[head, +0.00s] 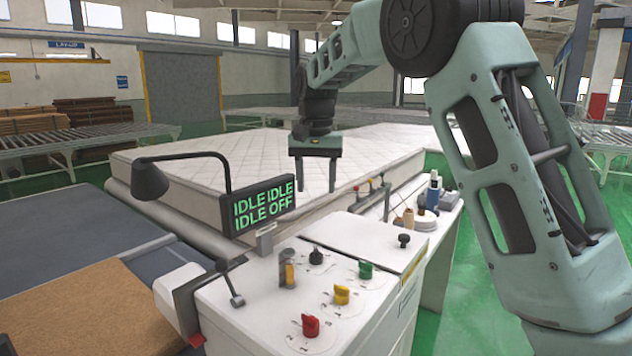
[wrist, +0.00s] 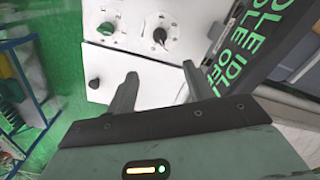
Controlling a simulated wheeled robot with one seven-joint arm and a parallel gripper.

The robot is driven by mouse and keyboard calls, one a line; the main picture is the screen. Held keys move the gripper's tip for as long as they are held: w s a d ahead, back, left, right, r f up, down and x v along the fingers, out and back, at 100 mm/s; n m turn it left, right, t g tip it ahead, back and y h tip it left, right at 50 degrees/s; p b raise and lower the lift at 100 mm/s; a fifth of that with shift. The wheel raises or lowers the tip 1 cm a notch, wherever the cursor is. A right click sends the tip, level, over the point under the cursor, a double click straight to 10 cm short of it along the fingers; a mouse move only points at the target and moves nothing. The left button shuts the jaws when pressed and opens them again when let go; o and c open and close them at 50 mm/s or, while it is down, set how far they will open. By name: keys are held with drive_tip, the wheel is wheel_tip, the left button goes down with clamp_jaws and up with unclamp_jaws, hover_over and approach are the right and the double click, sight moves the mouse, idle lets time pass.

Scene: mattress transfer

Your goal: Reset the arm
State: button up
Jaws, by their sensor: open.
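My arm reaches in from the right of the head view, and my gripper (head: 316,188) hangs fingers down above the white control cabinet (head: 375,238), in front of the mattress (head: 230,165). In the wrist view my gripper (wrist: 158,85) has its two fingers spread apart with nothing between them. The cabinet top with its knobs shows beyond the fingers there. The gripper appears apart from the cabinet and the knobs.
A display (head: 262,207) reading IDLE, IDLE, IDLE, OFF stands by a lamp (head: 150,180). Red (head: 311,326), yellow (head: 342,294) and green (head: 366,269) knobs, a black knob (head: 316,256) and a lever (head: 230,285) rise from the cabinet. Spools and bottles (head: 428,205) stand behind, right.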

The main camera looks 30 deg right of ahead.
idle(0.3)
drive_tip(key=s+a+f+n+y+b, duration=0.1)
drive_tip(key=s+a+f+n, duration=0.3)
drive_tip(key=s+a, duration=0.45)
drive_tip(key=s+a+f+n+b, duration=0.1)
drive_tip(key=s+a+f+n, duration=0.35)
drive_tip(key=s+a, duration=0.45)
drive_tip(key=s+a+f+n, duration=0.2)
drive_tip(key=s+f+n, duration=0.1)
drive_tip(key=s, duration=0.6)
drive_tip(key=s+a+f+n+b, duration=0.1)
drive_tip(key=s+f+n, duration=0.3)
drive_tip(key=s, duration=0.5)
drive_tip(key=shift+a+f+b, duration=0.3)
drive_tip(key=shift+a+f, duration=0.25)
drive_tip(key=shift+f, duration=0.2)
